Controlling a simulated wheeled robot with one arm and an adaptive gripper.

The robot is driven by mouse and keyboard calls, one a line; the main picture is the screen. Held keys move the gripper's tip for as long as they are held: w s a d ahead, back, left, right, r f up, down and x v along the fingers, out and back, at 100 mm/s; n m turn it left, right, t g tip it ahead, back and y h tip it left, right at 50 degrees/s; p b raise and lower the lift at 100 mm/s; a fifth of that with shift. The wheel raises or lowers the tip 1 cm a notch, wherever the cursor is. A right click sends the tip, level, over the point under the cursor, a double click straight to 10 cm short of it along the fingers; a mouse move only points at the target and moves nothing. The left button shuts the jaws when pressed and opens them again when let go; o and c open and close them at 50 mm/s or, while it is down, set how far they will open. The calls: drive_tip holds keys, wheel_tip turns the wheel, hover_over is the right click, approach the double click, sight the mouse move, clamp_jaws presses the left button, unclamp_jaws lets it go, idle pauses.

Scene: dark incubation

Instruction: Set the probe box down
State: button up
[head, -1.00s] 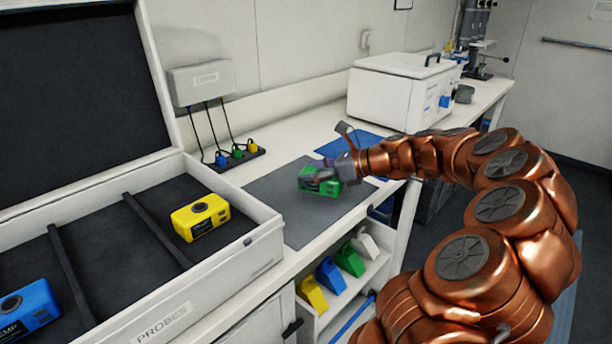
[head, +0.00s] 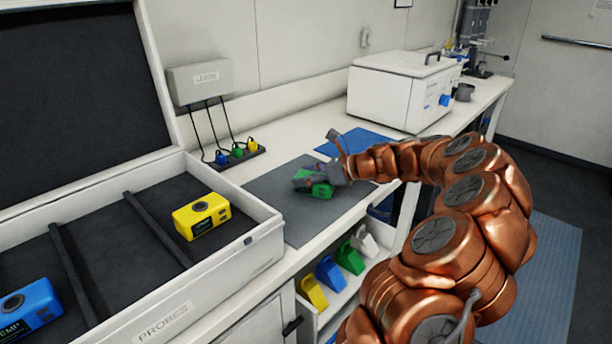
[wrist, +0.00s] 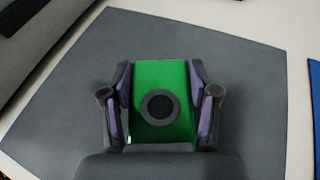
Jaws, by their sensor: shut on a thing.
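The probe box is green with a round dark disc on its face. In the wrist view the green probe box (wrist: 145,82) sits between the two fingers of my gripper (wrist: 160,100), one finger against each side. In the head view the green box (head: 318,190) is over the grey mat (head: 268,190), partly covered by my gripper (head: 316,180). My gripper is shut on it. I cannot tell whether its underside touches the mat.
The open PROBES case (head: 262,243) stands left of the mat, holding a yellow box (head: 200,216) and a blue box (head: 28,310). A blue mat (head: 362,142) and a white lidded unit (head: 385,98) are behind. Coloured plugs (head: 238,152) sit at the back. The grey mat is otherwise clear.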

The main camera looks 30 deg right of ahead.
drive_tip(key=o, duration=1.6)
drive_tip(key=shift+f, duration=0.1)
drive_tip(key=shift+c, duration=0.2)
drive_tip(key=v, duration=1.2)
